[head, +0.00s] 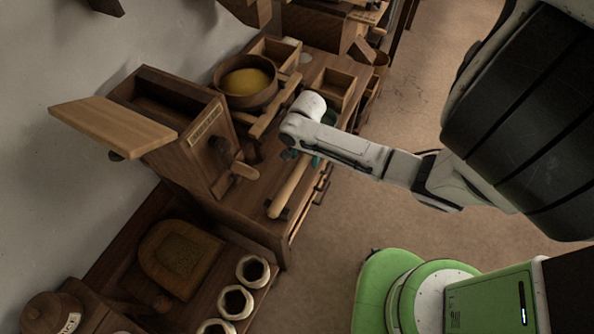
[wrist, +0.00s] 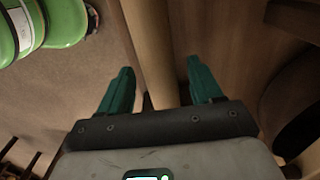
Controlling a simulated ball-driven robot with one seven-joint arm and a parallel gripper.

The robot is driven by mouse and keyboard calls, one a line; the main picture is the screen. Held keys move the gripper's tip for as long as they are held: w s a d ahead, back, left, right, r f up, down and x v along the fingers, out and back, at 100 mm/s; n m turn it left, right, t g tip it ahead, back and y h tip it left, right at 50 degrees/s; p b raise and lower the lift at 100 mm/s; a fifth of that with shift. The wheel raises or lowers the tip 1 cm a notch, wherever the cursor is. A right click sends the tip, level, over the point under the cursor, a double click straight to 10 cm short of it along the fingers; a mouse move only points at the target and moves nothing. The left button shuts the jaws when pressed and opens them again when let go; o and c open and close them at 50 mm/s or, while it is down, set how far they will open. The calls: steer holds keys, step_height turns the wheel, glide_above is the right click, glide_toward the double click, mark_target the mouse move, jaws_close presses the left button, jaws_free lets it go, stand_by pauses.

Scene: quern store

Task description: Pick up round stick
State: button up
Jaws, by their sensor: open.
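The round stick (head: 288,190) is a pale wooden rod lying along the right-hand edge of the wooden bench (head: 238,213). My gripper (head: 303,158) is at its upper end in the head view, with part of the fingers and the stick hidden by my wrist. In the wrist view my gripper (wrist: 160,66) is open, its two green fingers on either side of the round stick (wrist: 152,40). The stick runs up between them, nearer the left finger, with a gap visible to the right finger. Whether it touches either finger is unclear.
A wooden box with a raised lid (head: 115,125) and a handle stands left of the stick. A round tub of yellow grain (head: 246,82) stands behind. Several pale ring-topped cups (head: 236,302) are at the front. Open floor (head: 340,235) lies to the right.

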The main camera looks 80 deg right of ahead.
steer(key=c, duration=1.2)
jaws_close()
steer(key=shift+r, duration=0.15)
